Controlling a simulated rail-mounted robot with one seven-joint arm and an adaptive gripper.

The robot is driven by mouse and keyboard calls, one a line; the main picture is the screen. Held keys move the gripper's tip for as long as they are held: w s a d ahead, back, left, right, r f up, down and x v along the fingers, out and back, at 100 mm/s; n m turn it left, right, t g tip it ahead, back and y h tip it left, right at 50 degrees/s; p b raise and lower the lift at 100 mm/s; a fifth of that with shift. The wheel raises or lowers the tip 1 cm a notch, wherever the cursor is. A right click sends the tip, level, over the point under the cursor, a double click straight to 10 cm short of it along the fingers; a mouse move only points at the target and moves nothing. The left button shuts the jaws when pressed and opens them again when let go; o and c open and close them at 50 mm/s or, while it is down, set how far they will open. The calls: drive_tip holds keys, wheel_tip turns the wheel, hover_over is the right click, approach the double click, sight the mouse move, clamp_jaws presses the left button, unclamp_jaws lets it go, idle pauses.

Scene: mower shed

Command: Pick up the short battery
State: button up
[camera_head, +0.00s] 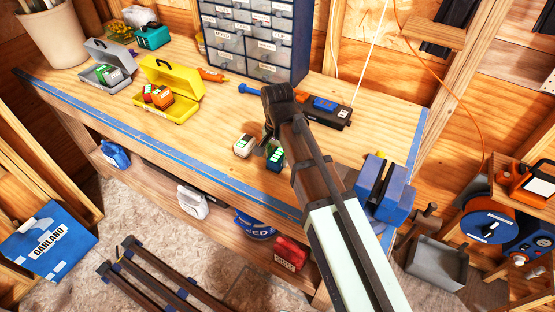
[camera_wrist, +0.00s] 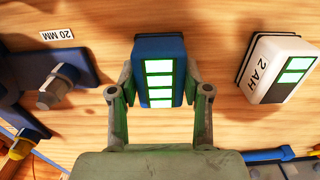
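Two batteries stand close together on the workbench. One is blue with a column of several green bars (camera_head: 275,158), and it shows upright in the middle of the wrist view (camera_wrist: 160,72). The other is white (camera_head: 243,146), marked "2 AH" with green bars, at the right of the wrist view (camera_wrist: 278,68). Which one is the short battery I cannot tell for sure. My gripper (camera_wrist: 160,88) is open, its two fingers on either side of the blue battery. Whether the fingertips touch it I cannot tell. In the head view my arm partly hides the gripper.
A yellow case (camera_head: 172,90) and a grey case (camera_head: 107,70), each with batteries inside, stand at the left. A drawer cabinet (camera_head: 255,40) stands behind. A blue vise (camera_head: 384,188) is at the right end. The left front bench surface is clear.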

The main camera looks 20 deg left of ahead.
sight(277, 155)
drive_tip(key=shift+c, duration=0.6)
drive_tip(key=shift+r, duration=0.65)
wheel_tip(277, 155, up, 19)
drive_tip(key=shift+f, duration=0.15)
drive_tip(key=shift+n, duration=0.3)
